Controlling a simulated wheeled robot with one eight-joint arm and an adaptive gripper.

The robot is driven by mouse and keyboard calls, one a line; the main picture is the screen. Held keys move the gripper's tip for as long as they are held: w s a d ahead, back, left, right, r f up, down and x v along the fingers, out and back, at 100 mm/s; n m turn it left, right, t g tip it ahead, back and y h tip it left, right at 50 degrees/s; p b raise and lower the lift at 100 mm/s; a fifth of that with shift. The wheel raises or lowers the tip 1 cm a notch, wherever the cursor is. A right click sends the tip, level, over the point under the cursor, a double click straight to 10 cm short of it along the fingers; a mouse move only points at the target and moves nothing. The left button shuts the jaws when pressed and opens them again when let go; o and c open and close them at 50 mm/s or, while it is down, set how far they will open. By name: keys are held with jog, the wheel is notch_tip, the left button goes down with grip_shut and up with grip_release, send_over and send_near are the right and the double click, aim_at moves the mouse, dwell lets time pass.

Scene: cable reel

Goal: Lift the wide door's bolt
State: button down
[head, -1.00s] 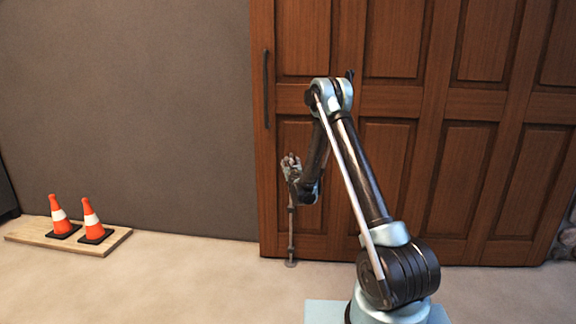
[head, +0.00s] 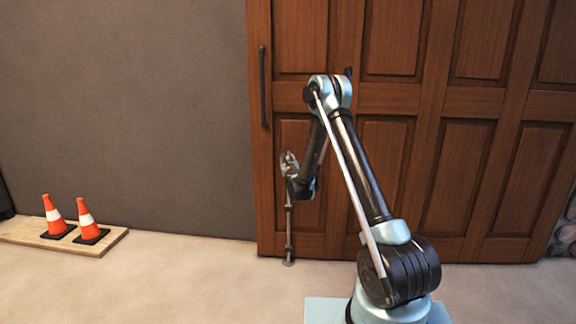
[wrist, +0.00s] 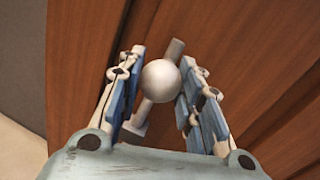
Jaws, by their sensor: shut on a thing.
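The wide wooden door (head: 430,110) fills the middle and right of the head view. Its bolt (head: 289,225) is a thin grey upright rod low at the door's left edge, with its foot at floor level. My gripper (head: 290,165) is at the top of the rod. In the wrist view the bolt's pale round knob (wrist: 161,82) sits between the two fingers of my gripper (wrist: 160,62), which is shut on it.
A dark vertical handle (head: 263,88) is on the door's left edge, above the bolt. Two orange cones (head: 86,219) stand on a wooden board (head: 112,243) at the left. The floor between the board and the door is clear.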

notch_tip(320, 180, up, 7)
jog(key=shift+f, duration=0.1)
dwell(0.4)
jog(key=c, duration=1.1)
grip_release()
jog(key=shift+s, duration=0.1)
jog(key=s+d, duration=0.2)
jog(key=s, duration=0.9)
jog(key=shift+s+d, duration=0.15)
jog(key=shift+s, duration=0.1)
